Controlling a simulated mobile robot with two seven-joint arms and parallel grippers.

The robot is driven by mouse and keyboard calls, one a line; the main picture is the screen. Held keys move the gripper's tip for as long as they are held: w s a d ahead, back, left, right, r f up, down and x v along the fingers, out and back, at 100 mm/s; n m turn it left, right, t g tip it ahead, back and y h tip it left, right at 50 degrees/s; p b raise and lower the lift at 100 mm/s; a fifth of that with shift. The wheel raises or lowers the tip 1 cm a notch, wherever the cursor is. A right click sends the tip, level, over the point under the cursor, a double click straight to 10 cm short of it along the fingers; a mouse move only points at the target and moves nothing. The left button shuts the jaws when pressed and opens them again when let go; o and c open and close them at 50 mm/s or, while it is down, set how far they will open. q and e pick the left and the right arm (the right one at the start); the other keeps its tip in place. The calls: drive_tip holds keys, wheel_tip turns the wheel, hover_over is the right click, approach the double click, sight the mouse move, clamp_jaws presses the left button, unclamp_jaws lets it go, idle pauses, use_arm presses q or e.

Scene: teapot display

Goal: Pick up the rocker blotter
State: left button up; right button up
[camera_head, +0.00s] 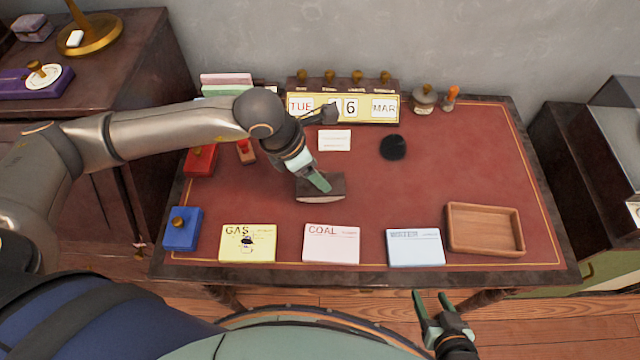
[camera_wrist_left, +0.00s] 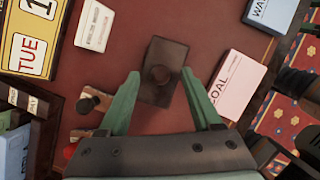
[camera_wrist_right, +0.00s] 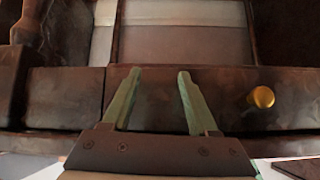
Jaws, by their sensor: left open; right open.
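The rocker blotter (camera_head: 318,195) is a dark brown block on the red desk top (camera_head: 450,185), behind the COAL card. In the left wrist view the blotter (camera_wrist_left: 168,60) shows a round knob on its top. My left gripper (camera_head: 320,182) is open above the blotter and hides part of it in the head view. In the left wrist view the fingers (camera_wrist_left: 160,80) stand apart on either side of the blotter's near part; contact cannot be told. My right gripper (camera_head: 431,298) is open and empty in front of the desk's front edge.
GAS (camera_head: 248,243), COAL (camera_head: 331,244) and WATER (camera_head: 415,248) cards lie along the front. A wooden tray (camera_head: 485,252) is at front right, a blue stamp block (camera_head: 183,230) at front left. A calendar (camera_head: 345,107) stands behind. A black round object (camera_head: 393,147) lies right of centre.

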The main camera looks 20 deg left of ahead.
use_arm(q)
drive_tip(key=shift+w+d+f, duration=0.1)
drive_tip(key=shift+d+f, duration=0.05)
drive_tip(key=shift+f, duration=0.25)
drive_tip(key=shift+c, duration=0.3)
clamp_jaws()
drive_tip(key=shift+r, duration=0.1)
idle(0.8)
